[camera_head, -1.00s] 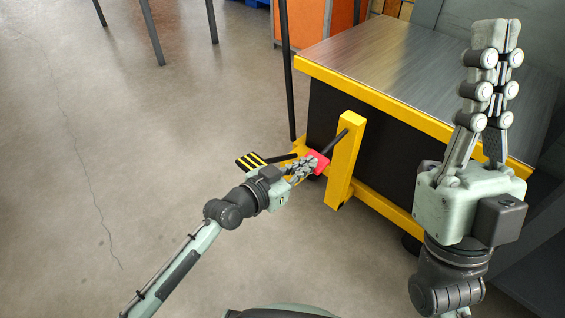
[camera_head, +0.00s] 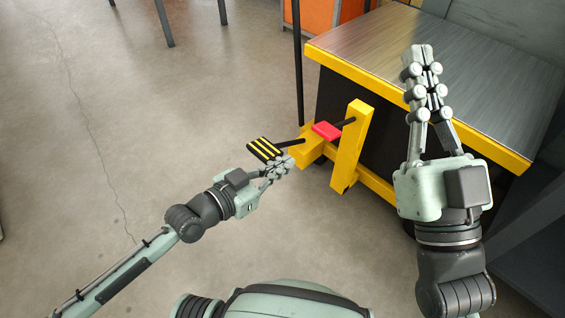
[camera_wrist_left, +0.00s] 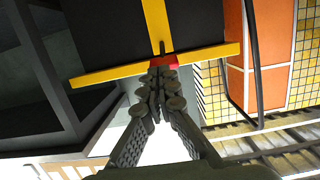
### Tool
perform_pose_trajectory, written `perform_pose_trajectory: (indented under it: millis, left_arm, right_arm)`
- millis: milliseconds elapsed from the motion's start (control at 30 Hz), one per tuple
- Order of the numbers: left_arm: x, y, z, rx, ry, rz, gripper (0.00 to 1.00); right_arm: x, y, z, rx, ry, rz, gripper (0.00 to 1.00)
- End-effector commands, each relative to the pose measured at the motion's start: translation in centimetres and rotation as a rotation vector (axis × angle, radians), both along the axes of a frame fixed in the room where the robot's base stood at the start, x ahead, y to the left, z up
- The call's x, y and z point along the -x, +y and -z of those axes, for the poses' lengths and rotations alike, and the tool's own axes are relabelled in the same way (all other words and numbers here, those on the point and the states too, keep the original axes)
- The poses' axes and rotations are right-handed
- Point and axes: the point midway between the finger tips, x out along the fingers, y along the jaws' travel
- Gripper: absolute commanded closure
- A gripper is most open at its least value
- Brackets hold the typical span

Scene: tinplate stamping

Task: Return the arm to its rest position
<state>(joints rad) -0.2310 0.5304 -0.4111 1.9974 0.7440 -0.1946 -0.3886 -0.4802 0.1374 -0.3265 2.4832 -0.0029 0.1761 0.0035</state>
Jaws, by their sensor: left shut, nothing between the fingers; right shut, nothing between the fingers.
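My left gripper (camera_head: 280,168) is shut and empty in the head view, just below the black-and-yellow striped pedal (camera_head: 264,149). It also shows in the left wrist view (camera_wrist_left: 158,82), pointing toward the yellow frame, with red showing just beyond its fingertips. My right gripper (camera_head: 420,56) is shut and empty, upright in front of the metal-topped table, with its fingers pointing up the picture. A red block (camera_head: 326,131) sits beside the yellow post, clear of both grippers in the head view.
The table (camera_head: 430,70) has a yellow edge and a yellow post (camera_head: 351,150) at its front. A thin black pole (camera_head: 298,70) stands at its left corner. An orange cabinet (camera_head: 312,14) is behind. The floor (camera_head: 130,120) on the left is open.

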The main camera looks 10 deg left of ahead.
Motion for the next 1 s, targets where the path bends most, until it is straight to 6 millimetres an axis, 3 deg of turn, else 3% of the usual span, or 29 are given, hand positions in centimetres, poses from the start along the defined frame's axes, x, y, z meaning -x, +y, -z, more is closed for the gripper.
perform_pose_trajectory:
  millis: [400,533,633,733,800,1000]
  left_arm:
    - [-0.1,0.0,-0.1,0.001,-0.002,-0.001,1.00]
    - [0.2,-0.9,-2.0,0.034,-0.042,-0.013,1.00]
    - [0.9,-2.2,-6.5,0.105,-0.135,-0.043,1.00]
    - [2.1,-2.8,-12.8,0.197,-0.268,-0.095,1.00]
    - [3.2,-2.6,-16.9,0.253,-0.357,-0.131,1.00]
    - [6.2,-0.9,-25.8,0.359,-0.558,-0.216,1.00]
  right_arm:
    - [0.0,0.0,-0.1,0.000,-0.001,-0.001,1.00]
    - [0.1,0.0,-0.1,0.001,-0.004,-0.001,1.00]
    - [0.0,0.0,-0.1,0.000,-0.003,0.000,1.00]
    - [0.0,0.0,-0.1,-0.001,-0.003,-0.001,1.00]
    - [0.0,0.0,-0.1,0.000,-0.002,-0.001,1.00]
    - [0.0,0.0,-0.1,0.000,-0.002,-0.001,1.00]
